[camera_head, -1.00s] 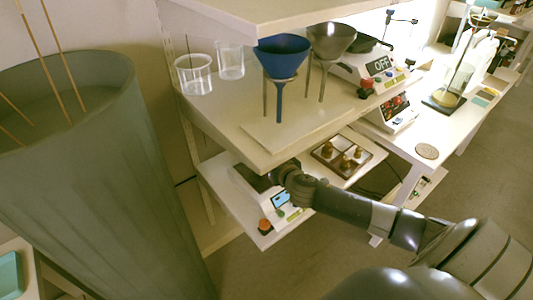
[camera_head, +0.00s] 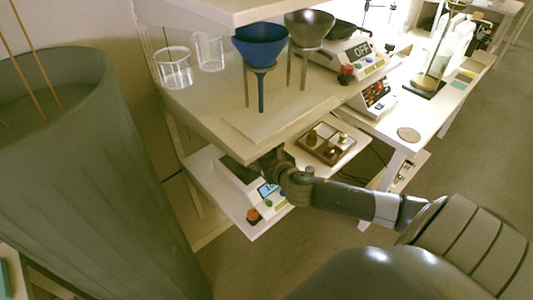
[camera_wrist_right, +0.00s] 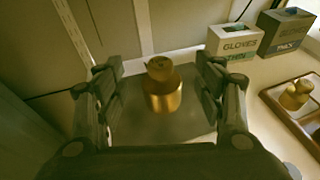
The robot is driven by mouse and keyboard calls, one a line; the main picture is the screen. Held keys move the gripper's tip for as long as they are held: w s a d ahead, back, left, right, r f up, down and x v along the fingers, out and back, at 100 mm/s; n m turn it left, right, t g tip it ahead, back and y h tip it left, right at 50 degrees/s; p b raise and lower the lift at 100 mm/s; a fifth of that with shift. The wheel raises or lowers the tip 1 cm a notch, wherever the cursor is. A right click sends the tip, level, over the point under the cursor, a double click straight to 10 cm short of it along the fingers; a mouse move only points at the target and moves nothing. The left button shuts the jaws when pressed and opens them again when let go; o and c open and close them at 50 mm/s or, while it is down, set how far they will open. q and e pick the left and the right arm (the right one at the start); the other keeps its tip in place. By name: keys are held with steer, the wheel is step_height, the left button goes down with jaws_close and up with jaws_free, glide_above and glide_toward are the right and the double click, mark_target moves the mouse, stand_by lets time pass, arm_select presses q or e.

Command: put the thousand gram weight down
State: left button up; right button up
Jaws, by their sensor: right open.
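A brass knobbed weight (camera_wrist_right: 162,88) stands upright on the dark weighing plate (camera_wrist_right: 150,130) of a scale in the right wrist view. My right gripper (camera_wrist_right: 160,80) is open, with one finger on each side of the weight and visible gaps between. In the head view the right gripper (camera_head: 274,162) reaches under the upper shelf to the white scale (camera_head: 228,176) on the lower shelf. The weight on the scale is hidden there. The scale's display is lit, but its digits are too small to read. My left gripper is not in view.
A wooden tray (camera_head: 318,157) with brass weights sits right of the scale. The upper shelf (camera_head: 215,115) overhangs the arm and bears a blue funnel (camera_head: 261,45) and beakers (camera_head: 173,68). Glove (camera_wrist_right: 233,42) and second (camera_wrist_right: 285,32) boxes stand behind. A large grey bin (camera_head: 75,170) is at left.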

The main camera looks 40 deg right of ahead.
steer(key=v, duration=0.7)
steer(key=shift+s, duration=0.25)
steer(key=shift+r, duration=0.1)
